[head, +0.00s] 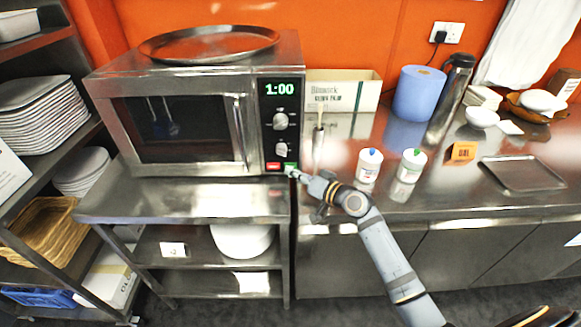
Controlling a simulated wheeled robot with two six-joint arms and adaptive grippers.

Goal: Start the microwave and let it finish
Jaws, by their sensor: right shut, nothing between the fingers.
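The microwave (185,122) stands on a steel shelf unit at the left, with its door shut. Its display (279,88) reads 1:00 in green. Below are two round knobs, the upper one (281,120) and the lower one (282,149). A red button (273,166) and a green button (291,167) sit at the panel's bottom. My right gripper (293,174) is shut and empty, its tips at or just in front of the green button; I cannot tell whether they touch it. My left gripper is not in view.
A round tray (209,43) lies on top of the microwave. On the counter at right are two white bottles (369,165) (411,165), a blue roll (418,93), a dark flask (450,100) and a flat steel tray (522,174). Stacked plates (42,118) fill the left rack.

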